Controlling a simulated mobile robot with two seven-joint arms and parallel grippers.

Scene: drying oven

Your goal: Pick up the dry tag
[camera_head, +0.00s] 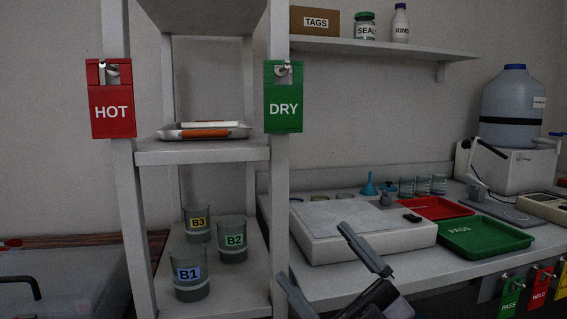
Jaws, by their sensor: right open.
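The green DRY tag (283,103) hangs from a peg on the right front post of the grey shelf rack, in the upper middle of the head view. My right gripper (318,262) is low in the view, below and to the right of the tag and well apart from it. Its two grey fingers are spread, with nothing between them. It shows in front of the bench edge. My left gripper does not show.
A red HOT tag (111,105) hangs on the left post. The rack (200,154) holds a metal tray (205,131) and, below, beakers B1 (189,284), B2 (232,252) and B3 (197,233). A white slab-like device (345,240) and a green tray (487,246) occupy the bench.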

